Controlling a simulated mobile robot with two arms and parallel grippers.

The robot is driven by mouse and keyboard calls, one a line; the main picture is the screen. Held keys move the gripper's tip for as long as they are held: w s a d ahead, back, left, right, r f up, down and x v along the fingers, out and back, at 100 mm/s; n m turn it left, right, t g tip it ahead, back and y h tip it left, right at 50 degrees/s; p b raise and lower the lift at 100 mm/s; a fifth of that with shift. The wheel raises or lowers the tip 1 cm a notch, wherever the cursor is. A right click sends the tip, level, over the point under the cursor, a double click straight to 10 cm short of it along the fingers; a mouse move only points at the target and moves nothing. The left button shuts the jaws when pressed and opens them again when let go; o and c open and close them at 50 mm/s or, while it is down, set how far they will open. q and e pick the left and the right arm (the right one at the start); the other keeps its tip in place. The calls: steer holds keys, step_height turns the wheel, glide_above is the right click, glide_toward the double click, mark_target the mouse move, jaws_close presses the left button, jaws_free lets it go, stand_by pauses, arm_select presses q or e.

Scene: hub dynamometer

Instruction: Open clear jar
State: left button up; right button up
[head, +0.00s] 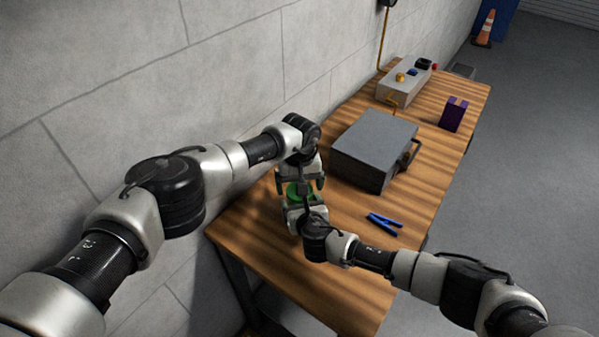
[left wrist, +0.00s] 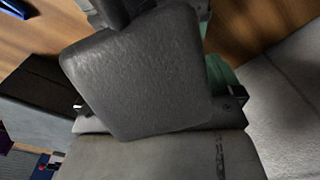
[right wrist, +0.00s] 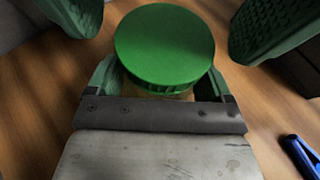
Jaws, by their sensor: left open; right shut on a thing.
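The clear jar's round green lid (head: 295,190) shows between my two grippers near the table's left end. In the right wrist view the lid (right wrist: 164,45) is seen from above, with a ribbed edge. Most of the jar body is hidden below the lid and behind the grippers. My right gripper (head: 304,206) is shut on the jar, a finger at each side just below the lid. My left gripper (head: 300,180) is open, its fingers on either side of the lid and apart from it.
A grey box (head: 375,145) with a side handle stands close behind on the wooden table (head: 345,280). Blue pliers-like tool (head: 383,224) lies to the right. A purple box (head: 453,114) and a control box (head: 405,84) stand farther back. A wall borders the left side.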

arm_select(q)
steer(key=shift+f, duration=0.7)
steer(key=c, duration=0.9)
steer(key=n, duration=0.6)
steer(key=shift+n, duration=0.4)
steer(key=shift+c, duration=0.2)
steer(key=shift+r, duration=0.1)
steer(key=o, duration=1)
